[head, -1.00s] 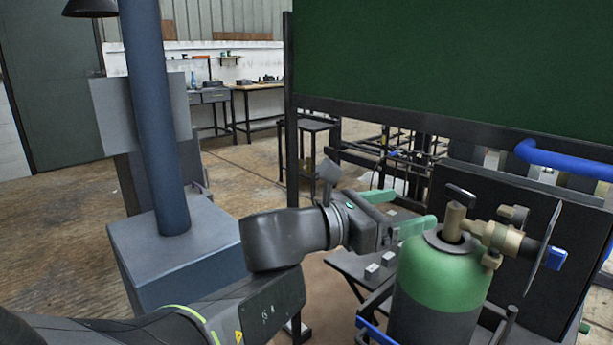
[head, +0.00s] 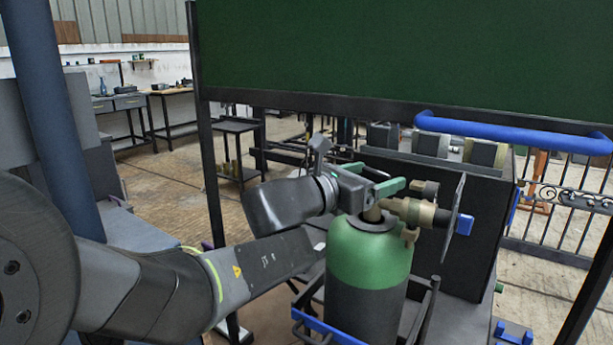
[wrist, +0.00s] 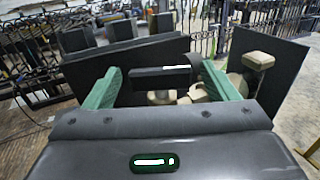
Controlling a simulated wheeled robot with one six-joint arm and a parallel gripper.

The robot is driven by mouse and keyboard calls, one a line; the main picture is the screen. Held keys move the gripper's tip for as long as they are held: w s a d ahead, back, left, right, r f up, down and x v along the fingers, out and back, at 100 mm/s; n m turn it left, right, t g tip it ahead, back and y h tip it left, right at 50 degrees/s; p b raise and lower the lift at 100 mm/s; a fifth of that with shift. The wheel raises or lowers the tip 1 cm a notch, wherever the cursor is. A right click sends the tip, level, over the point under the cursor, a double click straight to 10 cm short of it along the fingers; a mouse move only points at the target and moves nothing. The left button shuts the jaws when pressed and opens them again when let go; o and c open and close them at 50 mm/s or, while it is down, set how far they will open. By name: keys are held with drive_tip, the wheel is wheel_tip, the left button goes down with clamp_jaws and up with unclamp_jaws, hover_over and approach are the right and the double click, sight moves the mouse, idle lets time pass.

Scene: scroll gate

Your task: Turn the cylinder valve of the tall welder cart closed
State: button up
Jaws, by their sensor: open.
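The green and dark cylinder (head: 369,262) stands upright on the cart, with a brass valve (head: 372,213) on top. The valve's dark bar handle (wrist: 160,77) shows in the wrist view, lying crosswise between my two green fingers, with a gap on each side. My gripper (head: 386,175) is open at the valve top; it also shows in the wrist view (wrist: 162,69). In the head view the near finger hides most of the handle. A brass regulator (head: 413,211) sticks out to the right of the valve.
A thin dark plate (head: 455,217) and a blue part (head: 464,224) stand right of the regulator. A dark box (head: 465,190) with a blue bar (head: 510,128) above it is behind. Dark cart rails surround the cylinder.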

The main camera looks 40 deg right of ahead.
drive_tip(key=shift+d, duration=0.6)
drive_tip(key=c, duration=1)
